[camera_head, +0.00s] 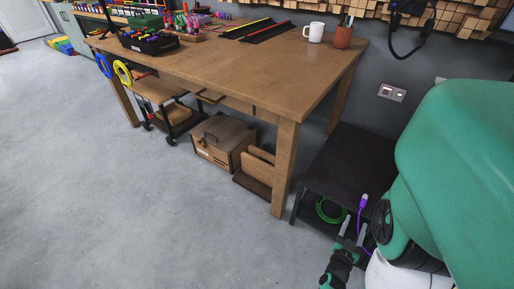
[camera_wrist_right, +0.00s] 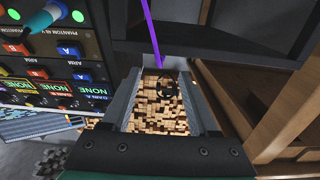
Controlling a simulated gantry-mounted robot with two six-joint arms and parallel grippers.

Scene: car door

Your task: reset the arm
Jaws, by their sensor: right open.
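My right gripper (camera_head: 354,229) is low at the right of the head view, in front of the black shelf unit. Its two fingers stand apart with nothing held between them. In the right wrist view the same gripper (camera_wrist_right: 163,92) shows two spread dark fingers, with a wood-block surface visible through the gap. A purple cable (camera_head: 363,204) with a purple plug end is close beyond the fingertips. The purple cable (camera_wrist_right: 151,32) also runs down towards the gap in the wrist view; I cannot tell whether it touches a finger. My left gripper is not in view.
The wooden table (camera_head: 255,75) bears a white mug (camera_head: 314,32) and a terracotta pot (camera_head: 343,37). A green cable coil (camera_head: 326,212) is in the black shelf unit (camera_head: 340,165). A panel with buttons (camera_wrist_right: 60,50) is left in the wrist view. Open floor (camera_head: 130,200) spreads left.

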